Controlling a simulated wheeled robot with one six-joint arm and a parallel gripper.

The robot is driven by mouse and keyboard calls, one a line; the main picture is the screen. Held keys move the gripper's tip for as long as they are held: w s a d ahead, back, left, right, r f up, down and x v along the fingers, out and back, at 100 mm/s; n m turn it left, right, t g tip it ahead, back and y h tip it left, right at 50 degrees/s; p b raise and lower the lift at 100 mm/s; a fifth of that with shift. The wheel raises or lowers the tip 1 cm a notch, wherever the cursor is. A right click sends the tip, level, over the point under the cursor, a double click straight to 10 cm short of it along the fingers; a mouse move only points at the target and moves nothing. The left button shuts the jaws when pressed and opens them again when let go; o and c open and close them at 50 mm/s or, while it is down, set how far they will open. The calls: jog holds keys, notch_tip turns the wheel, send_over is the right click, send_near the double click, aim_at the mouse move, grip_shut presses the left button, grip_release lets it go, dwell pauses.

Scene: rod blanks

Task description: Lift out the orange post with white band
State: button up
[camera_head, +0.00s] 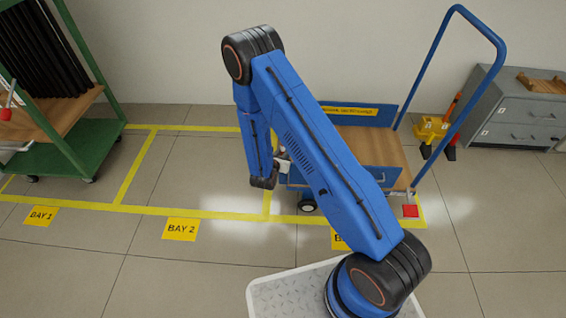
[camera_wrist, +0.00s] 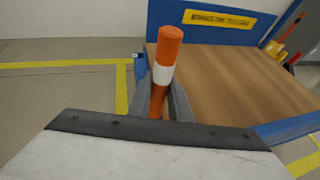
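In the wrist view, the orange post with a white band (camera_wrist: 163,72) rises between the two grey fingers of my gripper (camera_wrist: 160,98), leaning slightly to the right in the picture. The fingers sit close on either side of its lower orange part, below the white band. I cannot tell whether they press on it. The post's foot is hidden behind my gripper's body. In the head view, my gripper (camera_head: 284,165) is at the cart's left end, and my arm hides the post.
A green rack (camera_head: 70,160) stands left. Bay 2's floor is clear.

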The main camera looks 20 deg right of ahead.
jog(key=shift+r, duration=0.15)
jog(key=shift+o, duration=0.2)
notch_tip(320, 180, up, 18)
jog(key=shift+f, duration=0.1)
dwell(0.5)
